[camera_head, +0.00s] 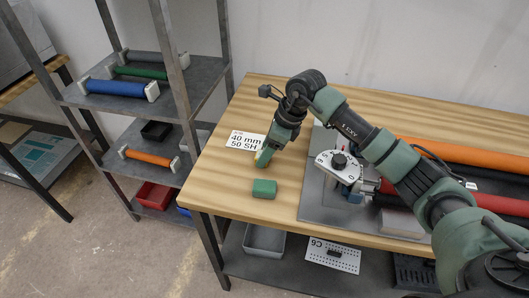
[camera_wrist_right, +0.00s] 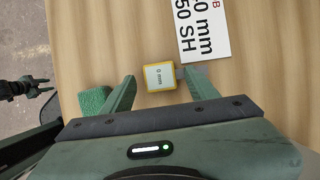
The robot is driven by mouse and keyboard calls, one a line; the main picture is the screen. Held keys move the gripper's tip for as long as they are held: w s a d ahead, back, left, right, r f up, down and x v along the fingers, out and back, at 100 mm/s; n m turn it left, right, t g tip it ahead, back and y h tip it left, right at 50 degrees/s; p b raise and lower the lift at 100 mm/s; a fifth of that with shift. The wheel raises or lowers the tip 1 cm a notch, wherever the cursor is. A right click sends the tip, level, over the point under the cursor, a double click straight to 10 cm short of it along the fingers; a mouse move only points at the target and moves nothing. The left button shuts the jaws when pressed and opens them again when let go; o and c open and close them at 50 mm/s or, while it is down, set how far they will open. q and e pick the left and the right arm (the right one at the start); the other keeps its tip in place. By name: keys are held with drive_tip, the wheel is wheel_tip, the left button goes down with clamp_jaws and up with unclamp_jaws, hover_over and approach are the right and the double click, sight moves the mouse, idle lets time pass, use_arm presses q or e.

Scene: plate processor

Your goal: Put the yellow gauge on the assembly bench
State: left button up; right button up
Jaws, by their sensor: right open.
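My right gripper (camera_wrist_right: 160,92) is open, with one finger on each side of the gauge and a gap to at least the left one. In the head view my right gripper (camera_head: 264,157) is low over the bench (camera_head: 225,172), beside the white label; the gauge is mostly hidden there. My left gripper (camera_wrist_right: 38,87) shows small at the left edge of the wrist view; its jaw state is unclear.
A green block (camera_head: 264,188) lies near the bench's front edge, close to my right gripper's finger. A "40 mm 50 SH" label (camera_head: 245,140) lies behind. A metal plate (camera_head: 315,200) with a dial (camera_head: 338,165) and rollers stands right. A shelf rack (camera_head: 190,75) stands left.

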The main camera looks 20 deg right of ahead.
drive_tip(key=b+v, duration=0.1)
drive_tip(key=v, duration=0.9)
drive_tip(key=shift+r, duration=0.35)
drive_tip(key=shift+s+f, duration=0.1)
